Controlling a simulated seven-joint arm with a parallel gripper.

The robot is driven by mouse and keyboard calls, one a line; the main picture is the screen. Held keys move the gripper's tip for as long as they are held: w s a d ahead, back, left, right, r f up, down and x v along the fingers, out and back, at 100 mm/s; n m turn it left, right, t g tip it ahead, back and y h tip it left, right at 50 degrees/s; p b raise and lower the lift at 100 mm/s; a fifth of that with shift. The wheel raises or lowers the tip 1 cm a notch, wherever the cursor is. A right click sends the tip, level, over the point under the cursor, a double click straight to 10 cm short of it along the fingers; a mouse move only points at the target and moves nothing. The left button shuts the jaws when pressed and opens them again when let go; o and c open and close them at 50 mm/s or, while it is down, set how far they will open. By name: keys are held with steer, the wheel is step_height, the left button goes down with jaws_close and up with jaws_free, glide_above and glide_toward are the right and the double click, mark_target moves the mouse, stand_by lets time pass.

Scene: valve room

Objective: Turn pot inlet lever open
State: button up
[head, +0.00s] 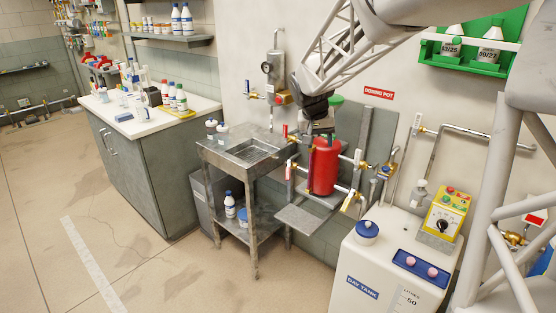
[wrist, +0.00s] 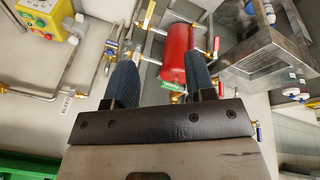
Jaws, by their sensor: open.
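The red dosing pot (head: 323,168) hangs on the wall under its red sign (head: 379,93), with pipes and small valves on both sides. I cannot tell which is the inlet lever. My gripper (head: 319,124) is above the pot in the head view, its tips partly hidden. In the wrist view my gripper (wrist: 161,75) is open, with nothing held; the pot (wrist: 177,55) shows between and beyond the fingers, upside down.
A metal sink stand (head: 250,150) is left of the pot. A white day tank (head: 390,262) and yellow control box (head: 440,215) stand at the right. A grey plate (head: 308,217) juts out below the pot. The floor (head: 150,265) in front is clear.

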steer(key=w+a+f, duration=0.2)
steer(key=w+f, duration=0.3)
steer(key=w, duration=0.7)
steer(key=m+h, duration=0.2)
steer(key=h, duration=0.1)
glide_toward(287, 173)
steer(key=d, duration=0.2)
steer(key=shift+a+f, duration=0.2)
steer(key=shift+f, duration=0.9)
steer(key=shift+f, duration=0.1)
steer(key=shift+x, duration=3.75)
steer(key=shift+w+a, duration=0.1)
steer(key=shift+w, duration=0.1)
steer(key=shift+c, duration=0.3)
jaws_close()
